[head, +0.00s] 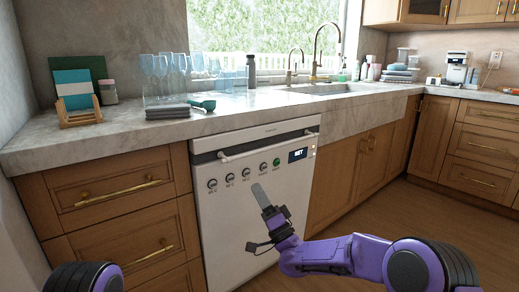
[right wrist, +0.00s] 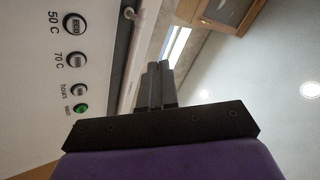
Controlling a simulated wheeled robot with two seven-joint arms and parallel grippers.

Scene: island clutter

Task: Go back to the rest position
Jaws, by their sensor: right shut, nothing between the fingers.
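My right gripper (head: 262,196) is in front of the white dishwasher (head: 235,240), with its purple arm coming in from the lower right. Its fingers are together and hold nothing. In the right wrist view the shut fingers (right wrist: 157,85) point up past the dishwasher's button panel (right wrist: 60,50). I cannot tell whether the fingertips touch the dishwasher front. Of my left arm only a purple and black part shows at the bottom left of the head view; the left gripper is out of sight.
The dishwasher's handle bar (head: 268,145) sticks out above the buttons, beside a display reading SET (head: 298,155). The marble counter (head: 110,135) carries glasses (head: 165,75), a card rack (head: 78,105) and a sink (head: 335,88). Wooden drawers (head: 120,190) stand left. Floor (head: 420,215) at right is clear.

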